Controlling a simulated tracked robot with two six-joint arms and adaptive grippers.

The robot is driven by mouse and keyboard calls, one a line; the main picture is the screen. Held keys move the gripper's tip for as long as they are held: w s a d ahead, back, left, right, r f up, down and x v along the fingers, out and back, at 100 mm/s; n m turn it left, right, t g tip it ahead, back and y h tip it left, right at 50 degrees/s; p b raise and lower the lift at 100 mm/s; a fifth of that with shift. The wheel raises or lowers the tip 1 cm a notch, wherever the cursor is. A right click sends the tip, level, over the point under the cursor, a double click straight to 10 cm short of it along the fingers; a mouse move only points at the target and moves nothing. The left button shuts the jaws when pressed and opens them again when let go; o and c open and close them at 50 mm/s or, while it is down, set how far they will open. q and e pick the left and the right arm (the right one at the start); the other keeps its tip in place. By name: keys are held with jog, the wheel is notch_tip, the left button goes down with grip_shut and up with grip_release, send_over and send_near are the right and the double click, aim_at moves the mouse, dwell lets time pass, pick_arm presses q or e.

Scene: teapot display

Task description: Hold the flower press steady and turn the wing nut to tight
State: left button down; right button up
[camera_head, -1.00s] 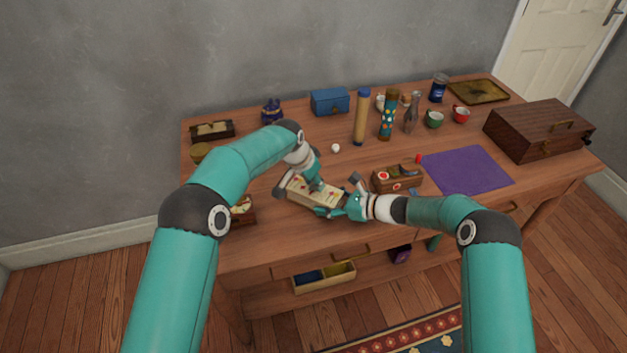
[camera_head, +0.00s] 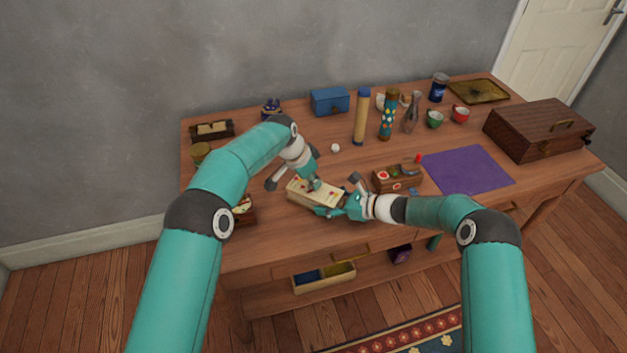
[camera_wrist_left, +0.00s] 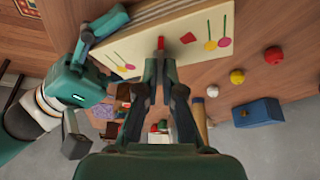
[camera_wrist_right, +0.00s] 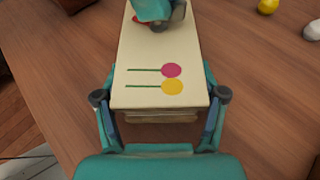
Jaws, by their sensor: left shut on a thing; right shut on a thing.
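The flower press (camera_head: 326,194) is a pale block with painted flowers, lying near the table's front edge. Its pink and yellow flowers face my right wrist view (camera_wrist_right: 160,55). My right gripper (camera_wrist_right: 160,88) is shut across the press's near end, one finger on each side. My left gripper (camera_head: 314,187) is above the press, pointing down at its top. In the left wrist view its fingers are shut on a small red piece, the wing nut (camera_wrist_left: 160,43), at the top face. Most of the nut is hidden by the fingers, so its angle cannot be told.
A wooden box (camera_head: 398,181) with small items stands right of the press, close to my right gripper. A purple cloth (camera_head: 467,169) and a dark wooden chest (camera_head: 538,130) lie farther right. A white ball (camera_head: 335,148) and a tall tan cylinder (camera_head: 361,120) stand behind.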

pick_arm(q)
jog(key=shift+w+a+m+g+h, duration=0.15)
jog(key=shift+m+g+h, duration=0.25)
jog(key=shift+m, duration=1.2)
jog(key=c, duration=1.3)
grip_release()
jog(key=v, duration=1.2)
